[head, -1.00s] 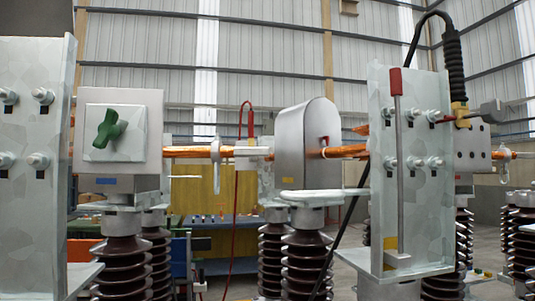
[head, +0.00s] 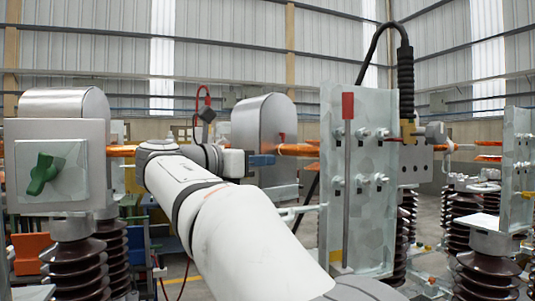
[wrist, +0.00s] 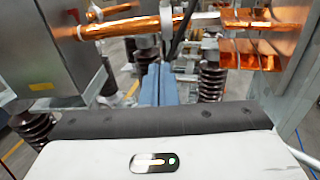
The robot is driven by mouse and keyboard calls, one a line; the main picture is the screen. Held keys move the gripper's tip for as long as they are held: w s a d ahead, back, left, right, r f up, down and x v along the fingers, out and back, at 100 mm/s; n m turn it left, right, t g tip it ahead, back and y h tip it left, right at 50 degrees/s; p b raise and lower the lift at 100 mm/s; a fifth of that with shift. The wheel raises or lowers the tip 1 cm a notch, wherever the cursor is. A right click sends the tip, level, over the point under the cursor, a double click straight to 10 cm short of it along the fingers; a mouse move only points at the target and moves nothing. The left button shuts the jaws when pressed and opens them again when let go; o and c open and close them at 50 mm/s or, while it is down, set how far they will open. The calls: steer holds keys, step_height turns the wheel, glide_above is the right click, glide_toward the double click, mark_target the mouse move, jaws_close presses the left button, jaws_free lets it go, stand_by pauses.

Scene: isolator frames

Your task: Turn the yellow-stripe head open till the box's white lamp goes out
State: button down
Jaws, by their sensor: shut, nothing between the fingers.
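A grey housing with a yellow stripe (wrist: 41,86) stands at the left of the wrist view, with a copper conductor (wrist: 125,27) beside it. The round-topped grey housing (head: 263,118) in the middle of the head view seems to be the same one; I cannot be sure. My gripper (head: 263,160) has blue fingers, which are shut and empty, in front of the lower part of that housing in the head view. In the wrist view the fingers (wrist: 157,72) point ahead, right of the striped housing and apart from it. I cannot make out a lit white lamp.
A box with a green knob (head: 42,173) stands at the left. A pale metal plate (head: 368,215) with bolts and a red-handled rod (head: 347,150) stands right of my arm. Ribbed brown insulators (head: 485,272) stand at the right. Copper bars (wrist: 250,52) are at the wrist view's upper right.

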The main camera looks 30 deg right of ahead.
steer(key=d+p, duration=0.3)
steer(key=d, duration=1.1)
steer(key=shift+w, duration=0.35)
steer(key=shift+r, duration=0.15)
